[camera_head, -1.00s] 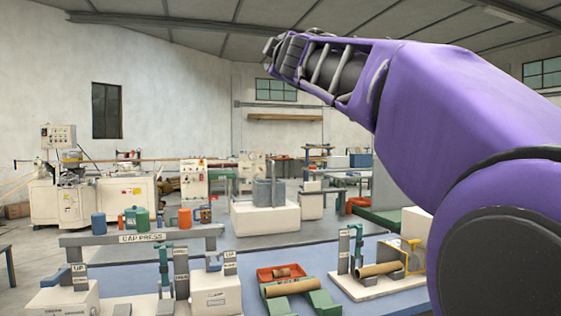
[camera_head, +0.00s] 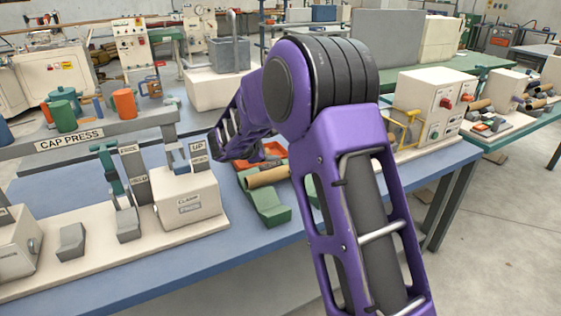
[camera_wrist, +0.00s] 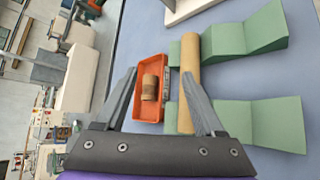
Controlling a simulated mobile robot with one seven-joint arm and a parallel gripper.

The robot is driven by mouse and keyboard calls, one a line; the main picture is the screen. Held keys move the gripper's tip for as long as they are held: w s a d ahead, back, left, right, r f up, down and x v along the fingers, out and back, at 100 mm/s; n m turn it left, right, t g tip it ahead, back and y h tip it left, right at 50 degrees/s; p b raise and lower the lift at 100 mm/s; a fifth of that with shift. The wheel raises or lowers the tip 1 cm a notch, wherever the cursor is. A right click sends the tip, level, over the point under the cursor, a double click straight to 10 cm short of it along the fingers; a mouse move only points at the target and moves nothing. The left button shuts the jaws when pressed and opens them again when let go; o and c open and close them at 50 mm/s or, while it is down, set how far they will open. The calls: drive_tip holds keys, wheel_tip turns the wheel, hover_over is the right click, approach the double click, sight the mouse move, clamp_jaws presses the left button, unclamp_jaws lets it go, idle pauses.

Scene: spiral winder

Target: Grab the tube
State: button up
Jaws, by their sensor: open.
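A long tan tube (camera_wrist: 190,55) lies across two green cradles (camera_wrist: 277,122) on the blue table, upright in the wrist picture. It also shows in the head view (camera_head: 267,177), partly behind my arm. My gripper (camera_wrist: 160,73) is open and empty, its fingers pointing towards the table. I cannot tell the height between the fingers and the tube. In the head view my arm hides most of the gripper.
An orange tray (camera_wrist: 146,112) with a short brown roll (camera_wrist: 150,88) stands just left of the tube. The cap press (camera_head: 70,141) and a cream clamp block (camera_head: 187,200) stand left on the table (camera_head: 235,247). A cream control box (camera_head: 432,102) stands right.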

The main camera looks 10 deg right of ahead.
drive_tip(key=b, duration=0.1)
approach(280, 172)
drive_tip(key=x, duration=0.3)
drive_tip(key=shift+w+d+f, duration=0.1)
drive_tip(key=shift+w+f, duration=0.05)
drive_tip(key=shift+f, duration=0.25)
drive_tip(key=shift+w+d+f, duration=0.1)
drive_tip(key=shift+w+d, duration=0.25)
drive_tip(key=shift+w, duration=0.15)
drive_tip(key=x, duration=0.6)
drive_tip(key=shift+w, duration=0.1)
clamp_jaws()
